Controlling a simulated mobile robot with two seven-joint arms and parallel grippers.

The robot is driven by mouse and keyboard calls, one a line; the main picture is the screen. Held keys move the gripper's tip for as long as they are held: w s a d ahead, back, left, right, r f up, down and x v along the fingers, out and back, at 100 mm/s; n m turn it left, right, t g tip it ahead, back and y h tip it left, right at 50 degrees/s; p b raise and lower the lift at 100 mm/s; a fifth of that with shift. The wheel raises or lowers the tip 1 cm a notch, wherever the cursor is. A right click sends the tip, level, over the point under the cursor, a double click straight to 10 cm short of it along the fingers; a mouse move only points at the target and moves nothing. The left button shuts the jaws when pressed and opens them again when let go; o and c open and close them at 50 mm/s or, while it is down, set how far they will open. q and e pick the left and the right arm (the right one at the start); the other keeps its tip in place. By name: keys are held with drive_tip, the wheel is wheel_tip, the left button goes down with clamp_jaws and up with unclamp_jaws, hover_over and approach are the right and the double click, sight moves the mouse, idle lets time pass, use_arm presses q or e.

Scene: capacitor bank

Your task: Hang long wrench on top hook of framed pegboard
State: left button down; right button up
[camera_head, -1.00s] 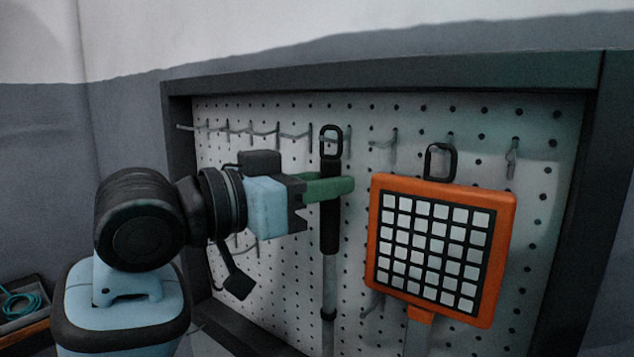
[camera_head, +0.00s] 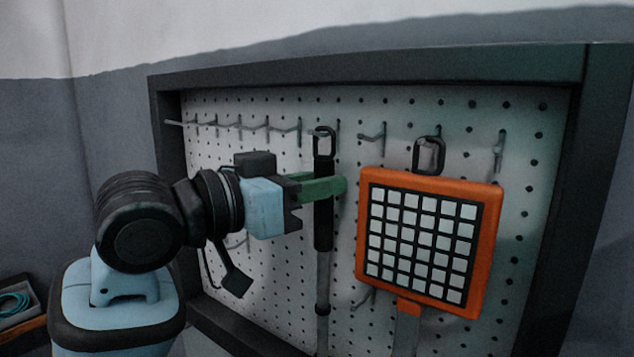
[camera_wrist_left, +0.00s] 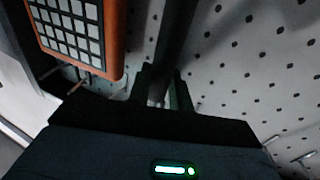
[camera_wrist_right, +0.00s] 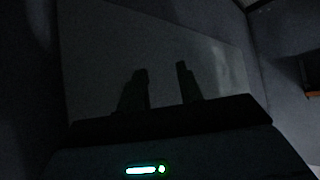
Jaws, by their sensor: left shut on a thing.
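The long wrench (camera_head: 323,205) hangs upright in front of the framed pegboard (camera_head: 270,120), with a black handle, a grey shaft below and a loop at its top. My left gripper (camera_head: 330,188), with green fingers, is shut on the black handle below the loop. The loop is level with the top row of hooks (camera_head: 292,129); whether a hook passes through it, I cannot tell. In the left wrist view the dark handle (camera_wrist_left: 175,40) runs up from between the fingers. My right gripper (camera_wrist_right: 160,88) shows only in its own wrist view, fingers apart and empty.
An orange tool with a grid of white squares (camera_head: 427,240) hangs just right of the wrench, its black loop at the top row. The dark frame (camera_head: 400,72) surrounds the board. A tray with a teal coil (camera_head: 14,303) is at the far left.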

use_arm(q)
drive_tip(key=c, duration=1.2)
unclamp_jaws()
drive_tip(key=shift+a, duration=0.1)
drive_tip(key=v, duration=0.8)
drive_tip(key=a+f+n+y, duration=0.4)
drive_tip(key=f, duration=1.3)
drive_tip(key=a+f+n+y, duration=0.3)
drive_tip(key=f+y, duration=0.1)
drive_tip(key=f, duration=1.4)
drive_tip(key=s+a+f+n+g+y, duration=0.1)
drive_tip(key=s+a+f+g+y, duration=0.3)
drive_tip(key=s+f, duration=0.7)
drive_tip(key=s+a+f+n+g+y, duration=0.1)
drive_tip(key=s+a+f+g+y, duration=0.4)
drive_tip(key=s+f, duration=0.7)
drive_tip(key=w+f+t+h, duration=0.1)
drive_tip(key=f+t, duration=0.1)
drive_tip(key=t, duration=0.1)
drive_tip(key=w+d+f+t+h, duration=0.1)
drive_tip(key=f+t, duration=0.1)
drive_tip(key=f, duration=0.1)
drive_tip(key=w+f+t+h, duration=0.1)
drive_tip(key=w+f+t, duration=0.1)
drive_tip(key=f+t, duration=0.1)
drive_tip(key=shift+w+d+t+h, duration=0.1)
drive_tip(key=shift+d+t+h, duration=0.2)
drive_tip(key=shift+h, duration=0.1)
